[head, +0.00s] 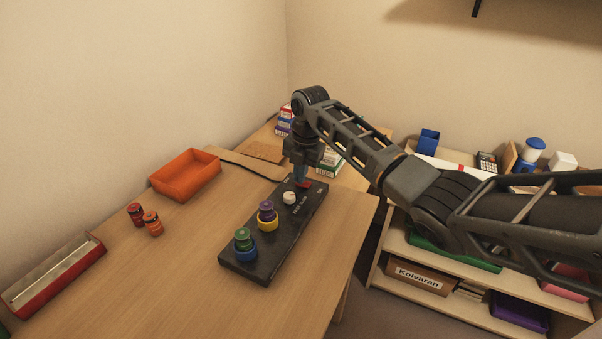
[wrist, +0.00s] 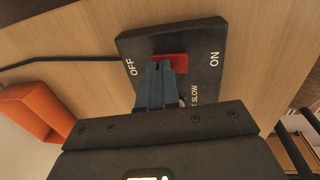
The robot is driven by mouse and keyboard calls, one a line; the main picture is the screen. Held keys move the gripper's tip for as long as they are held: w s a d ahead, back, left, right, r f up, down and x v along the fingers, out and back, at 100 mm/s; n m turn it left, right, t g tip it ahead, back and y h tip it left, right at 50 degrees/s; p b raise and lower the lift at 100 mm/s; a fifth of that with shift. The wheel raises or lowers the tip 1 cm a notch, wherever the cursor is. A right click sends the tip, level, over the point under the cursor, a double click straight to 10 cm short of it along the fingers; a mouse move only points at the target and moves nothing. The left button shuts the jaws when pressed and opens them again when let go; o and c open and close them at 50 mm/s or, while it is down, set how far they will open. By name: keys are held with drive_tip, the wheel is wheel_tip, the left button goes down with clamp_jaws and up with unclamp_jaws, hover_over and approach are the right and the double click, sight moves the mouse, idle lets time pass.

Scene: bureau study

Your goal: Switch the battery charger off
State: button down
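The battery charger (head: 262,254) is a long black box on the desk, with a white knob (head: 289,197) and two round bays. At its far end is a red switch, best seen in the wrist view (wrist: 179,62) between the words OFF on the left and ON on the right. My gripper (head: 302,184) points down at the switch. Its blue fingertips (wrist: 160,66) are together in the wrist view, over the switch's middle and OFF side, hiding part of it. I cannot tell whether they touch it or which way it is tipped.
A purple battery (head: 266,210) and a green battery (head: 243,236) stand in the bays. Two orange batteries (head: 144,219), an orange tray (head: 186,176) and a red-edged tray (head: 55,276) lie to the left. A black cable (wrist: 60,61) runs from the charger. A shelf (head: 440,257) stands right.

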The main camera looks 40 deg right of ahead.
drive_tip(key=shift+s+f, duration=0.15)
drive_tip(key=shift+f, duration=0.05)
drive_tip(key=shift+s+d+p, duration=0.25)
drive_tip(key=shift+s+p, duration=0.45)
drive_tip(key=shift+p, duration=0.1)
drive_tip(key=shift+r, duration=0.1)
